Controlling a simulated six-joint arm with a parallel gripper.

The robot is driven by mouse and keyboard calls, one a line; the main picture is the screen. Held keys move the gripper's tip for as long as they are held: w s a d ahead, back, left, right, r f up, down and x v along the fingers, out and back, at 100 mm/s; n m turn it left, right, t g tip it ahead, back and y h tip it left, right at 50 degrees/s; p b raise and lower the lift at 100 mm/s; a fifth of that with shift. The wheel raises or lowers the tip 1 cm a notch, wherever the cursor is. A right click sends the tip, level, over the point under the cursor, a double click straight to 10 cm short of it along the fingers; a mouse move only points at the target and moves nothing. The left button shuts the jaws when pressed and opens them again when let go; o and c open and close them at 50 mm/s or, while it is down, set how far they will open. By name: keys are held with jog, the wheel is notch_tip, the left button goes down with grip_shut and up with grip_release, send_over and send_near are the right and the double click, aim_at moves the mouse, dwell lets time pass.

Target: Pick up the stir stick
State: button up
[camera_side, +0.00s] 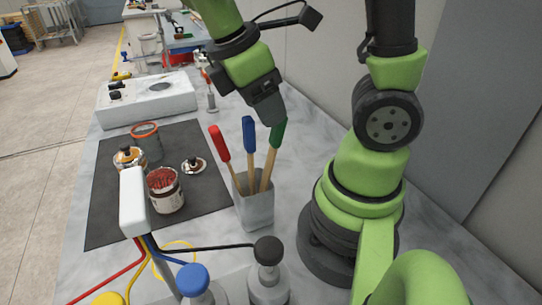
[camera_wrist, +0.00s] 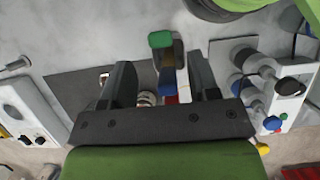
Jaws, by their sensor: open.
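Several stir sticks stand in a grey square cup (camera_side: 255,209) on the marble-look worktop. They have a red handle (camera_side: 219,143), a blue handle (camera_side: 249,134) and a green handle (camera_side: 279,133), and lean apart. My gripper (camera_side: 269,112) is open and empty, just above the blue and green handles in the side view. In the wrist view, the green handle (camera_wrist: 161,40) shows just beyond the fingertips of my gripper (camera_wrist: 160,68), with the blue handle (camera_wrist: 168,76) and part of the red handle (camera_wrist: 171,100) between the fingers. I cannot tell whether a finger touches a handle.
A dark mat (camera_side: 110,205) left of the cup bears an open jar (camera_side: 165,190) with reddish contents and other small containers. A white device (camera_side: 150,98) stands behind it. Bottles with a blue cap (camera_side: 192,279) and a black cap (camera_side: 268,250) stand in front of the cup.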

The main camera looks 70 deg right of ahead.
aim_at(277, 132)
jog(key=shift+s+x, duration=0.2)
jog(key=shift+x, duration=2.1)
jog(key=shift+c, duration=0.4)
jog(key=c, duration=0.9)
